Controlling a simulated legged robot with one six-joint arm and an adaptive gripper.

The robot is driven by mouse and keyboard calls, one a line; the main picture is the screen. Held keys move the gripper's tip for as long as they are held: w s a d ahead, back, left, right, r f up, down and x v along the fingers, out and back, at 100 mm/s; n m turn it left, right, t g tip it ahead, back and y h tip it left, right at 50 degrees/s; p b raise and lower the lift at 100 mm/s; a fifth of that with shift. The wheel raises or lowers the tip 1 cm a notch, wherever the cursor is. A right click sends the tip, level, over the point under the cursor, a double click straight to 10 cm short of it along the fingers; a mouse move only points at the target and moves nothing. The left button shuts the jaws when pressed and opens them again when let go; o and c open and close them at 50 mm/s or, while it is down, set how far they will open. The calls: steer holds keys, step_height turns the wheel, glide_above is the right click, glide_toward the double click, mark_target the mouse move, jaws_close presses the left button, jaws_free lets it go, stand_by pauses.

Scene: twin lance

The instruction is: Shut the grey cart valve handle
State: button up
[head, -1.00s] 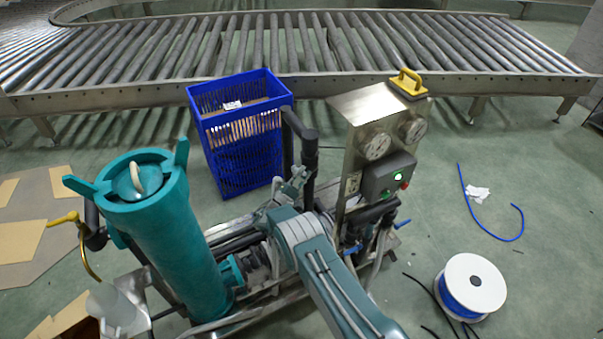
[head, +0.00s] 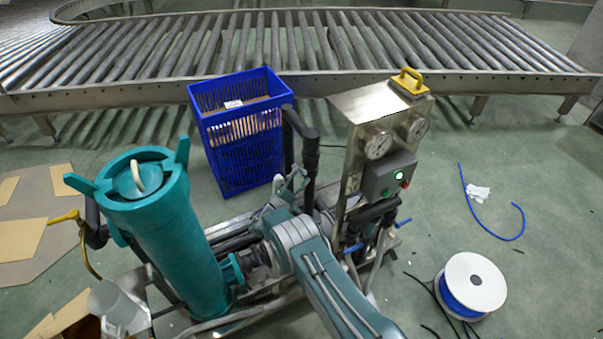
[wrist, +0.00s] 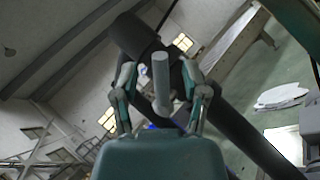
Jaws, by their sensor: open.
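The grey valve handle (wrist: 161,82) is a pale rounded bar that stands between the two fingers of my gripper (wrist: 159,72) in the wrist view. The fingers are open, one on each side, with visible gaps to the handle. A thick black pipe (wrist: 232,125) runs behind the handle. In the head view my gripper (head: 289,183) is just left of the upright black pipe (head: 310,160) on the cart. There the handle is too small and too close to my fingers to make out clearly.
A teal filter cylinder (head: 165,235) stands at the cart's left. A steel panel with gauges (head: 378,145) and a control box (head: 388,178) rises at right. A blue crate (head: 240,150) is behind.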

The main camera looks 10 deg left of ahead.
steer(key=v, duration=1)
